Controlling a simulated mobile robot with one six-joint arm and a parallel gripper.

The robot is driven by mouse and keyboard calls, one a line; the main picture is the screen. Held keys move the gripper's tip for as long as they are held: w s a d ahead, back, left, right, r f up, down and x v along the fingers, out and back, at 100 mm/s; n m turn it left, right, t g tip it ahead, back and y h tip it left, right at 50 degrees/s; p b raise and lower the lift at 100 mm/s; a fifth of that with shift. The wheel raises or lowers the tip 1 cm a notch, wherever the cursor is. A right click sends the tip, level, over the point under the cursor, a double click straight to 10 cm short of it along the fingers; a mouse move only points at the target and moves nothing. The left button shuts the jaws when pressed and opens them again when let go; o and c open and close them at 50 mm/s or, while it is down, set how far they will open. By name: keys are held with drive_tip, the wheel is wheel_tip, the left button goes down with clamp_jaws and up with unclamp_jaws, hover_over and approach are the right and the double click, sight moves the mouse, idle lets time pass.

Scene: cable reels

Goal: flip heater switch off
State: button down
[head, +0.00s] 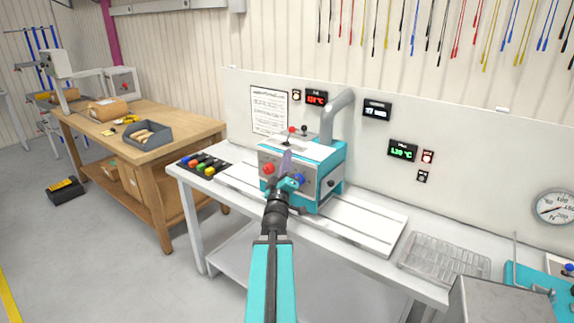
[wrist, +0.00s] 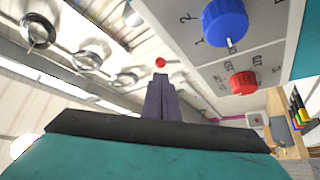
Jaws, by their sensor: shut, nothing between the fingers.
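The teal and white heater machine (head: 328,158) stands on the bench, with a red knob (head: 268,169) and a blue knob (head: 300,181) on its front. These knobs also show in the wrist view, the blue one (wrist: 224,22) above the red one (wrist: 243,84). A small lever with a red ball (head: 291,129) stands on top of the machine. My gripper (head: 287,155) is in front of the machine's face, fingers together and empty. In the wrist view, the fingers (wrist: 160,80) point toward a small red ball (wrist: 160,63). Which part is the heater switch I cannot tell.
Small wall switches sit beside the red display (head: 316,98) and green display (head: 403,150). A wire tray (head: 444,258) lies on the bench at right. Coloured bobbins (head: 204,165) lie left of the machine. A wooden table (head: 156,159) stands further left.

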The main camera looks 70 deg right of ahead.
sight(291, 132)
drive_tip(key=p+x, duration=0.3)
drive_tip(key=x, duration=0.4)
drive_tip(key=shift+d+r, duration=0.1)
drive_tip(key=shift+r, duration=0.05)
drive_tip(key=shift+w+d+r+p, duration=0.25)
drive_tip(key=shift+d+p, duration=0.15)
drive_tip(key=shift+d, duration=0.2)
